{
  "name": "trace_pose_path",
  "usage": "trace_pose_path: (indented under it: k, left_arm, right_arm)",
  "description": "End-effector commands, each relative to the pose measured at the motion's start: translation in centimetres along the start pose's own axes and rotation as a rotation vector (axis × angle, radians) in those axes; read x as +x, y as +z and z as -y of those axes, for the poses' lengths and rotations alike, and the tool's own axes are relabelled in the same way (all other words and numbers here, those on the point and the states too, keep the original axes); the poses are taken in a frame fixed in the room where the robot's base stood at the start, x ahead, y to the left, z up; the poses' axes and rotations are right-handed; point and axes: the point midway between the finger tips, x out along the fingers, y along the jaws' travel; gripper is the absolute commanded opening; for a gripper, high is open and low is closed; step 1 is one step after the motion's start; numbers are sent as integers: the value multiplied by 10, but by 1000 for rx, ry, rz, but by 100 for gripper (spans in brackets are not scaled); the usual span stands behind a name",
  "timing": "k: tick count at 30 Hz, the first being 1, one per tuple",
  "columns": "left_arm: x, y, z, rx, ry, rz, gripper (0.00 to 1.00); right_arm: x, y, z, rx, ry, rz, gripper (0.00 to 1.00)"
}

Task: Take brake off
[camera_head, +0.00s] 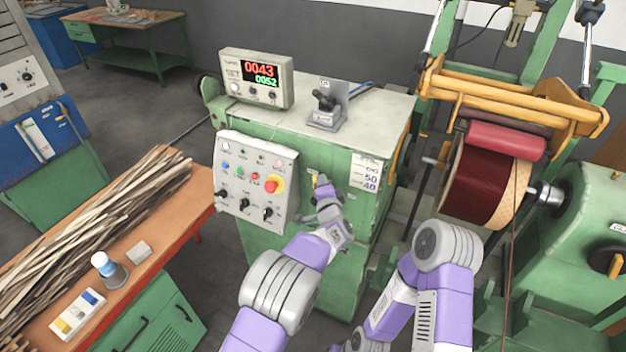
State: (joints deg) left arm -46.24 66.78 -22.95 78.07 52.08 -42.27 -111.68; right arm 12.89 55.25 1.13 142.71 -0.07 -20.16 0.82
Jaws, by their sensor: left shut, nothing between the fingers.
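The white control panel (255,180) is on the front of the green cabinet (340,135). It carries small buttons, a red emergency knob on yellow (273,184) and several black rotary switches, one of them at the lower right (267,213). The labels are too small to read, so I cannot tell which control is the brake. My left gripper (320,184) is shut and empty, just right of the panel and in front of the cabinet face. My right arm (447,245) bends down at the bottom; its gripper is out of view.
A display box (257,78) reading 0043 and 0052 and a black lever unit (326,108) stand on the cabinet. At right is the coil winder with a dark red coil (488,185).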

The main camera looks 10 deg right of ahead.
Motion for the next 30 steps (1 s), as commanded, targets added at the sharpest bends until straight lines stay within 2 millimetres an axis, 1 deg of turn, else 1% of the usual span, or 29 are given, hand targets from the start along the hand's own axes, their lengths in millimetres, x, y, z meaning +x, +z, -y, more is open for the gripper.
trace_pose_path:
  k: [14, 19, 23, 27, 28, 30]
  left_arm:
    - [1, 2, 0, -5, 3, 3, 0]
    - [-2, -2, 2, -5, 3, 3, 0]
    - [-10, -12, 4, -5, 3, 6, 0]
    - [-22, -23, 6, -6, 1, 13, 0]
    - [-28, -22, 4, -7, 0, 12, 0]
    - [-42, -21, 2, -6, 1, 12, 0]
  right_arm:
    - [-1, 0, 0, 0, 0, 0, 43]
    - [-8, 0, 3, 0, 0, 0, 43]
    - [-21, 1, 8, 0, 0, 0, 43]
    - [-37, 2, 14, 0, 0, 0, 43]
    - [-32, 1, 12, 0, 0, -1, 43]
    - [-30, 1, 11, 0, 0, 0, 43]
